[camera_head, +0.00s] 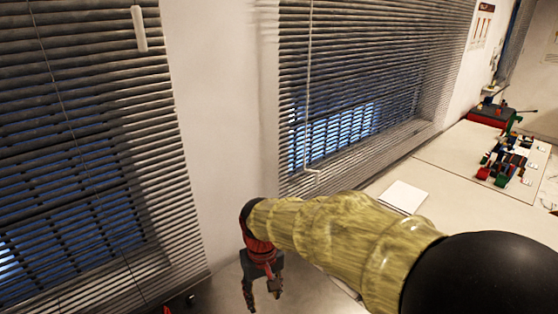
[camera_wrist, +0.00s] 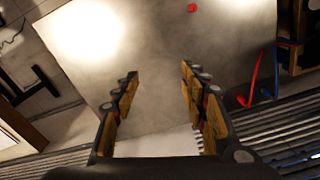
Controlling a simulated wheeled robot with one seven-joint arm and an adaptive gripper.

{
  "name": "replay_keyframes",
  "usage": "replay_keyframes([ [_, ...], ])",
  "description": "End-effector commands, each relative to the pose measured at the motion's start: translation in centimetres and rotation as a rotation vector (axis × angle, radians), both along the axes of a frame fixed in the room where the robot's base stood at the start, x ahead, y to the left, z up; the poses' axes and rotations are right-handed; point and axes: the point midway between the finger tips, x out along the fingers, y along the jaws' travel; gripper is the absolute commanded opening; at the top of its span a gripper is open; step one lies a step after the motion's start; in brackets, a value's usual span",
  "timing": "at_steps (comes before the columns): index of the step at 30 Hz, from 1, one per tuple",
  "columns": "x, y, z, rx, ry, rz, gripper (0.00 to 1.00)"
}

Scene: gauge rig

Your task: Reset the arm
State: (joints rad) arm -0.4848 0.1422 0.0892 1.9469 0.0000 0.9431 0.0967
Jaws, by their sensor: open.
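My gripper (camera_head: 262,288) hangs at the end of my arm, low in the middle of the head view, in front of the wall between two blinds. In the wrist view my gripper (camera_wrist: 158,95) shows two separated fingers with nothing between them. A pale, flat surface lies beyond the fingertips. The arm stretches from the lower right of the head view toward the wall, with a yellow sleeve-like covering and a red and dark wrist part.
Dark blinds (camera_head: 375,60) cover the windows. A pale workbench (camera_head: 440,170) at right bears a white sheet (camera_head: 403,196), colourful parts (camera_head: 505,160) and a red item (camera_head: 490,115). The wrist view shows a small red object (camera_wrist: 192,8) and red and blue cables (camera_wrist: 265,75).

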Motion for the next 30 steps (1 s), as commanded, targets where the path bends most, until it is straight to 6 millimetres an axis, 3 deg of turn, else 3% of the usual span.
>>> replay_keyframes([
  [1, -1.0, -1.9, 0.9, 0.009, -0.018, -0.009, 0.44],
  [6, -4.7, -7.2, 3.0, 0.029, -0.071, -0.039, 0.44],
  [15, -11.4, -15.0, 4.8, 0.059, -0.19, -0.146, 0.44],
  [22, -15.7, -19.4, 5.7, 0.08, -0.314, -0.262, 0.44],
  [30, -16.9, -22.3, 8.6, 0.093, -0.46, -0.361, 0.44],
])
